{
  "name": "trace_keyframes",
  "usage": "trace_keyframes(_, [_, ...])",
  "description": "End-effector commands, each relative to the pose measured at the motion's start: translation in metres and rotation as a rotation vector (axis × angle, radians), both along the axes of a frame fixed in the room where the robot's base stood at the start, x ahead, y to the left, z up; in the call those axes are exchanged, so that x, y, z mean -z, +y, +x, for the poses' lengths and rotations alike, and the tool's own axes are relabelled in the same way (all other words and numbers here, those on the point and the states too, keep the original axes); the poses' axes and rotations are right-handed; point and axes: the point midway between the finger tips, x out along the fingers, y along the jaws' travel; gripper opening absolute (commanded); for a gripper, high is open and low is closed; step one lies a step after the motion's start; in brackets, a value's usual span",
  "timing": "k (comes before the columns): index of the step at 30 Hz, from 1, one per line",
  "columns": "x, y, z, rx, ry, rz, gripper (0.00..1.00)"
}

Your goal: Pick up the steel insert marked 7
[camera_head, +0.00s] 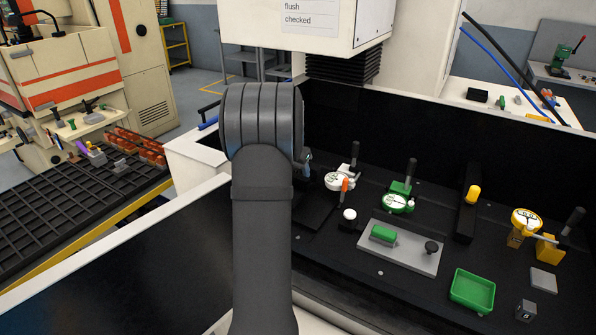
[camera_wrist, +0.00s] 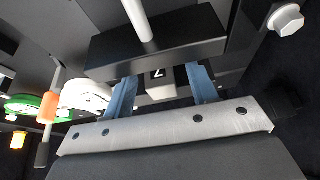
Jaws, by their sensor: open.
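The steel insert (camera_wrist: 161,90) is a small pale block in the wrist view. Its dark mark looks like a 7. It sits between the two blue fingers of my gripper (camera_wrist: 161,82), at the lower edge of a black block (camera_wrist: 190,36) with a white rod. The fingers are open on either side of it, and I cannot tell whether either touches it. In the head view, a blue fingertip of my gripper (camera_head: 308,163) shows past my arm. The insert is hidden there.
White (camera_head: 338,181), green (camera_head: 396,203) and yellow (camera_head: 525,222) dial gauges stand to the right. A grey plate (camera_head: 400,255), a green tray (camera_head: 472,291) and another small marked cube (camera_head: 525,311) lie nearer. A white knob (camera_head: 349,215) stands close to my arm.

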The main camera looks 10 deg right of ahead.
Motion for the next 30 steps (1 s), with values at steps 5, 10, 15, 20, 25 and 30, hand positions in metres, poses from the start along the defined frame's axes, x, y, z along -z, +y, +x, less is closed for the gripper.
trace_keyframes(5, [0.0, 0.0, 0.0, 0.0, -0.001, -0.001, 0.53])
trace_keyframes(10, [0.0, 0.0, 0.0, 0.0, -0.001, 0.0, 0.19])
trace_keyframes(15, [-0.001, 0.0, 0.001, 0.0, -0.002, -0.001, 0.0])
trace_keyframes(20, [-0.001, 0.0, 0.001, 0.0, -0.002, -0.001, 0.0])
trace_keyframes(25, [-0.009, 0.0, 0.001, -0.001, -0.004, -0.002, 0.0])
trace_keyframes(30, [-0.031, 0.0, 0.001, 0.0, -0.006, -0.002, 0.0])
